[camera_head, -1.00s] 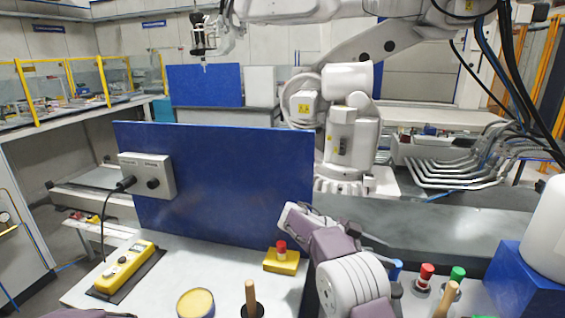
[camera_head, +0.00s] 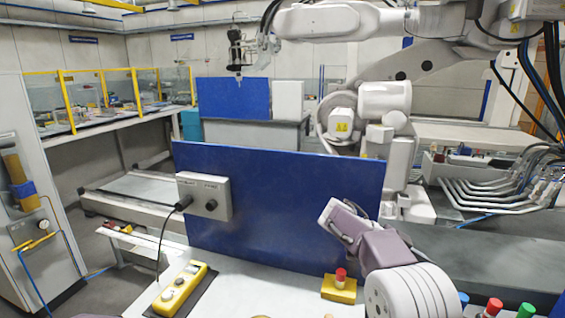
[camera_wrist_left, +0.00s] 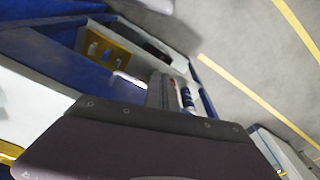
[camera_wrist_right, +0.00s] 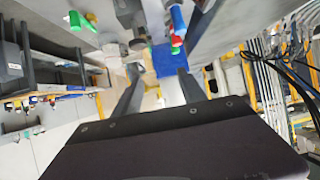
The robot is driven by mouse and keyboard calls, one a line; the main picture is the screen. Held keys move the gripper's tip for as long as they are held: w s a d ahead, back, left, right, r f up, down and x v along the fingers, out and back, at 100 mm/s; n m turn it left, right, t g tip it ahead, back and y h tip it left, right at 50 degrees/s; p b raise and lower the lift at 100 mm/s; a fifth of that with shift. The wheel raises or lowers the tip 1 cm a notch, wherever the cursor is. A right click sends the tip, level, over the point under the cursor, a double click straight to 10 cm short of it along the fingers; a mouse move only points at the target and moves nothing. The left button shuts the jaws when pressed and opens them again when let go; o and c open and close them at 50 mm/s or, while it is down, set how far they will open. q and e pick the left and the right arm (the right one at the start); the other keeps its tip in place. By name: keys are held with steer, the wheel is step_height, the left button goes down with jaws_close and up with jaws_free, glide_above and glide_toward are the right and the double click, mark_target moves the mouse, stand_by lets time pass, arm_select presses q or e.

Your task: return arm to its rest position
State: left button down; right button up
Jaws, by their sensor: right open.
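In the head view one of my arms (camera_head: 385,250), white and purple, comes in from the lower right and is raised in front of the blue panel (camera_head: 280,205). I cannot make out gripper jaws on it there. In the right wrist view my right gripper (camera_wrist_right: 155,82) has its two dark fingers wide apart with nothing held between them. In the left wrist view my left gripper (camera_wrist_left: 161,75) shows its grey fingers close together, with no object seen between them. The left arm is out of the head view.
A grey socket box (camera_head: 205,197) with a plugged cable is on the panel. A yellow control box (camera_head: 181,290) and a yellow block with a red button (camera_head: 339,290) lie on the white table (camera_head: 250,290). A large white industrial arm (camera_head: 385,100) stands behind the panel.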

steer(key=s+a+f+n+y+p, duration=0.1)
steer(key=s+a+f+n+y, duration=0.1)
steer(key=s+f+n, duration=0.15)
steer(key=s+a+f+n+t+y+p, duration=0.1)
steer(key=s+a+f+n+y+p, duration=0.15)
steer(key=s, duration=0.25)
steer(key=s+a+f+n+y+p, duration=0.1)
steer(key=s+f+n+y, duration=0.1)
steer(key=s+n+y, duration=0.15)
steer(key=s+a+f+n+t+y, duration=0.3)
steer(key=a+f+n, duration=0.5)
steer(key=n, duration=0.3)
steer(key=shift+s+a+f+y, duration=0.3)
steer(key=shift+a+y, duration=0.2)
steer(key=shift+a, duration=0.35)
